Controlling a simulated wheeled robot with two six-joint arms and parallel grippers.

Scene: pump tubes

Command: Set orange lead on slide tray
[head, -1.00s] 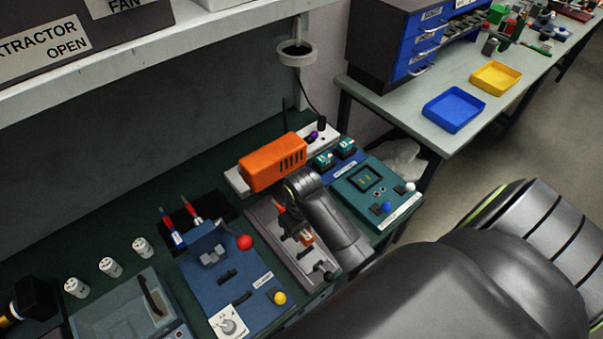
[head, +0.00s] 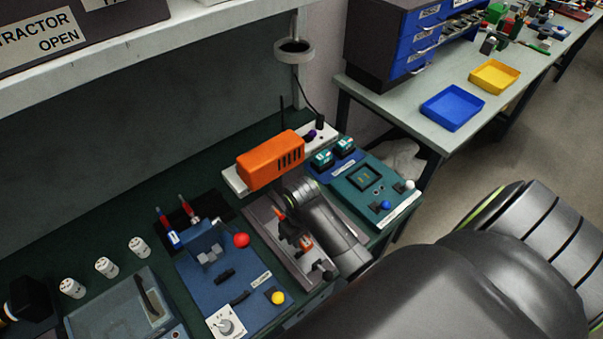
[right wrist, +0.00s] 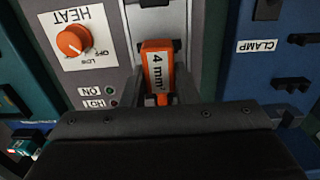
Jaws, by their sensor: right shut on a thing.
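The orange lead (right wrist: 157,75), a block marked "4 mm²", sits between the fingers of my right gripper (right wrist: 155,92). In the head view the right gripper (head: 296,236) is over the grey heater unit (head: 262,218), and an orange bit of the lead (head: 306,244) shows beside its dark fingers. In the right wrist view the lead lies in front of a pale channel (right wrist: 146,18) in the unit. I cannot tell which part is the slide tray or whether the lead touches it. My left gripper is out of view.
An orange heater housing (head: 268,160) stands behind the gripper. A blue clamp panel (head: 205,285) with a red ball knob (head: 241,240) is to the left. A teal panel (head: 365,188) is to the right. An orange heat knob (right wrist: 73,41) is close to the gripper.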

